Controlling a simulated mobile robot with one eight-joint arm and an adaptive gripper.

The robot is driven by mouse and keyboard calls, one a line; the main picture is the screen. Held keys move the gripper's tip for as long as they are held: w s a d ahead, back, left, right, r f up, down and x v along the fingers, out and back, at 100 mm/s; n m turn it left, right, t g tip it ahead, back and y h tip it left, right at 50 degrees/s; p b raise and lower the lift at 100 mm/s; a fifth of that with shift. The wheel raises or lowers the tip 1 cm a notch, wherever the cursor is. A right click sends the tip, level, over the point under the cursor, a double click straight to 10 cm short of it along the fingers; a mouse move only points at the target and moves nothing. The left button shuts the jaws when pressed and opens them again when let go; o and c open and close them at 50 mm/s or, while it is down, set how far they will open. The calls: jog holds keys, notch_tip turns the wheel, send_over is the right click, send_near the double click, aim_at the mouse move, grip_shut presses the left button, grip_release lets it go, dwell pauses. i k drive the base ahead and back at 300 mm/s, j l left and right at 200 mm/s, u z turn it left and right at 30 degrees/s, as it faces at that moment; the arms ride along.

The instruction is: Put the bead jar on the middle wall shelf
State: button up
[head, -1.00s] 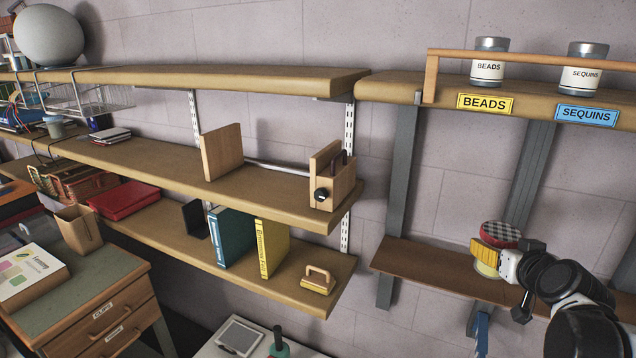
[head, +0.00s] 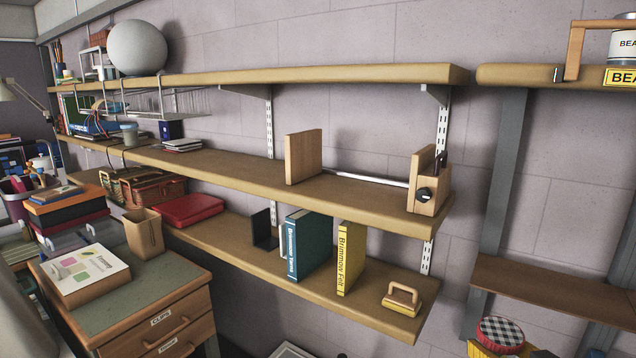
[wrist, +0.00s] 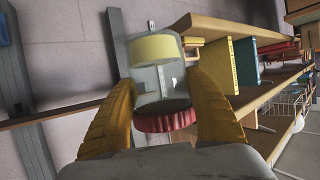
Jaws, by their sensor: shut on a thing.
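My gripper (wrist: 160,95) is shut on a clear jar (wrist: 160,82) with a red checked lid and a yellow band at its other end. In the head view the checked lid (head: 501,333) shows at the bottom right, with a yellow finger beside it; the rest is cut off. No lettering is readable on this jar. The middle wall shelf (head: 350,200) runs across the head view, up and left of my gripper. A wooden upright panel (head: 304,157) and a wooden block with a black knob (head: 428,192) stand on it, with bare board between them.
A jar labelled BEADS (head: 622,48) stands on the upper right shelf behind a wooden rail. The top shelf (head: 330,76) overhangs the middle one. Books (head: 312,246) and a wooden-handled yellow block (head: 403,298) sit on the lower shelf. A brown shelf (head: 550,290) is at right.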

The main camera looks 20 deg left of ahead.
aim_at(246, 171)
jog(key=i+j, duration=0.1)
jog(key=j, duration=1)
jog(key=i+j, duration=0.15)
jog(key=j, duration=0.45)
jog(key=i+j, duration=0.1)
jog(key=j, duration=0.45)
